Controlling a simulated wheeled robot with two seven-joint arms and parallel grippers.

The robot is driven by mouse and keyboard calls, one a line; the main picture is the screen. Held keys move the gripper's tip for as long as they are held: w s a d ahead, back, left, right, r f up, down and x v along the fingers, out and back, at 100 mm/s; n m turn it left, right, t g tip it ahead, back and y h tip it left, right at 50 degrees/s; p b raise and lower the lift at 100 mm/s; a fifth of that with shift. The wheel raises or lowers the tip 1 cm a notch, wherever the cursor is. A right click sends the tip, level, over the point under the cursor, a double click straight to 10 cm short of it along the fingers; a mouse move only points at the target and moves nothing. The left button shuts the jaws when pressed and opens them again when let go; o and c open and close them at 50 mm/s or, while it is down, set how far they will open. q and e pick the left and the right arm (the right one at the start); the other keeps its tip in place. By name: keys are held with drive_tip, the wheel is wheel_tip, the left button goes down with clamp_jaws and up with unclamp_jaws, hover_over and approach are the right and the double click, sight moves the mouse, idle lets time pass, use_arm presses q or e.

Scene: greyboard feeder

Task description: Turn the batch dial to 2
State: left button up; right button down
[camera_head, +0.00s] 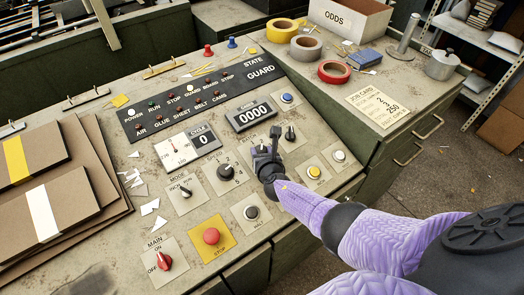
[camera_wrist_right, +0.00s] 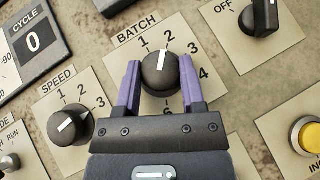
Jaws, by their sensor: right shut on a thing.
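The batch dial (camera_wrist_right: 160,74) is a round black knob with a white pointer line, on a beige plate marked BATCH in the right wrist view. Its pointer stands nearly upright and lines up with the 2. The 1 is to its left; the 3 and 4 are to its right. My right gripper (camera_wrist_right: 160,80) has one purple finger on each side of the knob and is shut on it. In the head view my right gripper (camera_head: 266,153) covers the dial on the control panel. My left gripper is not in view.
The speed dial (camera_wrist_right: 70,127) is at the lower left of the batch dial, and an OFF switch (camera_wrist_right: 261,16) is at the upper right. A yellow button (camera_wrist_right: 306,135) lies to the right. In the head view a red stop button (camera_head: 211,236) sits near the panel's front.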

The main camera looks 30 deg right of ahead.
drive_tip(key=c, duration=0.5)
unclamp_jaws()
drive_tip(key=shift+c, duration=0.2)
drive_tip(key=shift+o, duration=1.7)
drive_tip(key=p+v, duration=0.4)
drive_tip(key=v, duration=0.1)
drive_tip(key=shift+r+p, duration=0.3)
drive_tip(key=shift+r, duration=0.1)
drive_tip(key=p+v, duration=0.2)
drive_tip(key=v, duration=0.2)
drive_tip(key=shift+s+f, duration=0.15)
drive_tip(key=shift+s, duration=0.05)
drive_tip(key=shift+s+a, duration=0.1)
drive_tip(key=shift+s, duration=0.15)
